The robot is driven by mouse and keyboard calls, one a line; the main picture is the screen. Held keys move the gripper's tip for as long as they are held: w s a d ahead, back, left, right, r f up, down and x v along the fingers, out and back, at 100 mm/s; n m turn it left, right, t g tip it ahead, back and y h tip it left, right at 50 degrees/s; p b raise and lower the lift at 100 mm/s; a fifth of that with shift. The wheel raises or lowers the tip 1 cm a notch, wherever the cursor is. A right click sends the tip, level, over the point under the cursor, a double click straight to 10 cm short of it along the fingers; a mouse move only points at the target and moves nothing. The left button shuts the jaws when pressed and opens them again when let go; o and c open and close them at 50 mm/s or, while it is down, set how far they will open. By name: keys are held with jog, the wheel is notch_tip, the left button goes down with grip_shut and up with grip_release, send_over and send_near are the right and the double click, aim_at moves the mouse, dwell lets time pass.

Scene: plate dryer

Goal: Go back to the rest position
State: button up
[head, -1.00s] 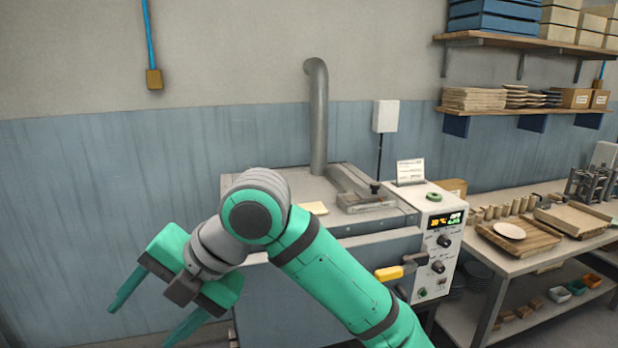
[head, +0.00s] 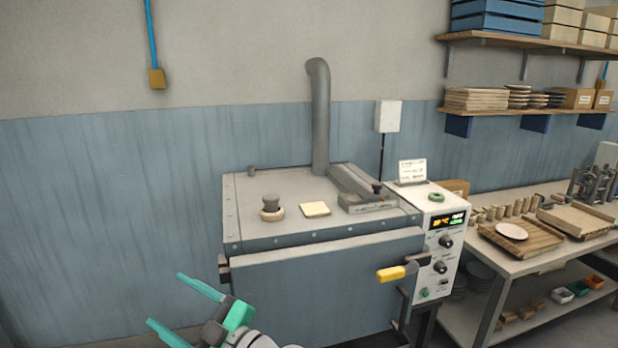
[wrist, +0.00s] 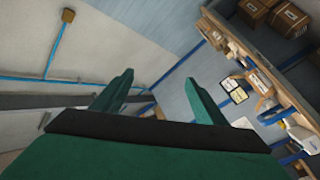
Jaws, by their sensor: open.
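My gripper (head: 186,312) shows at the lower left of the head view, low in front of the left side of the plate dryer (head: 320,290). Its two green fingers are spread apart with nothing between them. In the wrist view the open fingers (wrist: 163,95) point toward the wall and show no object between them. The dryer's front is a closed-looking blue-grey panel with a yellow handle (head: 391,274) at its right. Most of my arm is below the head view's lower edge.
A control panel (head: 440,262) stands at the dryer's right. A bench (head: 545,252) with a plate (head: 511,231) and wooden boards is further right, under wall shelves (head: 520,110).

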jog(key=s+d+f+m+t+h, duration=0.35)
jog(key=d+f+m, duration=0.2)
jog(key=f, duration=0.35)
jog(key=s+d+f+m+t+h, duration=0.25)
jog(key=d+f+m+h, duration=0.2)
jog(key=f+m, duration=0.35)
jog(key=s+d+f+m+t+h, duration=0.2)
jog(key=s+d+f+m+h, duration=0.25)
jog(key=f, duration=0.55)
jog(key=s+d+f+h, duration=0.1)
jog(key=s+d, duration=0.2)
jog(key=s, duration=0.5)
jog(key=s+d+f+m+g+h, duration=0.1)
jog(key=s+d, duration=0.3)
jog(key=s, duration=0.5)
jog(key=s+d+f+h, duration=0.2)
jog(key=s+d, duration=0.2)
jog(key=s, duration=0.5)
jog(key=shift+f+m+h, duration=0.3)
jog(key=shift+h, duration=0.05)
